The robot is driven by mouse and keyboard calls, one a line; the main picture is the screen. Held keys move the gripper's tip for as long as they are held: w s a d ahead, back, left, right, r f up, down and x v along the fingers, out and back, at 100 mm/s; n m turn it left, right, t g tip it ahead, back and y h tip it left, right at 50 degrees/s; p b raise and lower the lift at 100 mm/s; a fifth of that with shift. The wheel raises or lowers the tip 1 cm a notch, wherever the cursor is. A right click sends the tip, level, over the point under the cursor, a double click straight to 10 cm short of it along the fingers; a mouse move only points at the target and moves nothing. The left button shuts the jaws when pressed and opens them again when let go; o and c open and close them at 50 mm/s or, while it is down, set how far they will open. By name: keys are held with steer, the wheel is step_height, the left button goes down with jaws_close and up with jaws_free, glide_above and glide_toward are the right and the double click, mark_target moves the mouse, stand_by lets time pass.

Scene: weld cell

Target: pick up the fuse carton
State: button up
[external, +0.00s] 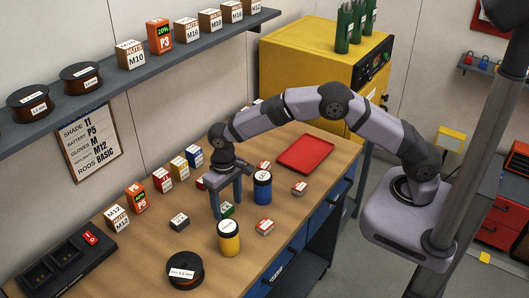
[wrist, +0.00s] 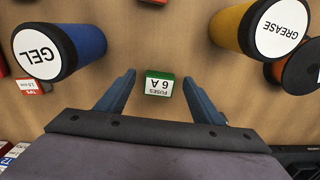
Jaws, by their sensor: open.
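The fuse carton is a small green box with a white label reading "FUSES 6 A" (wrist: 158,84). In the wrist view it lies between the tips of my two blue fingers, with a gap on each side. In the external view the carton (external: 228,209) sits on the wooden bench under my gripper (external: 227,206), partly hidden by the fingers. My gripper points down, open and empty, its fingers either side of the carton. I cannot tell exactly how far the fingertips are above the bench.
A blue gel can (external: 262,188) stands right of my gripper, and a yellow grease can (external: 229,238) stands in front. A dark spool (external: 185,270), a dark small box (external: 180,221) and red-and-white boxes (external: 265,227) lie around. A red tray (external: 306,153) is farther right.

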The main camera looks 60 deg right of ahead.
mark_target(228, 209)
steer(key=shift+f, duration=1)
steer(key=c, duration=1.2)
steer(key=shift+o, duration=0.2)
steer(key=shift+r, duration=0.15)
step_height(228, 209, up, 10)
steer(key=b, duration=0.3)
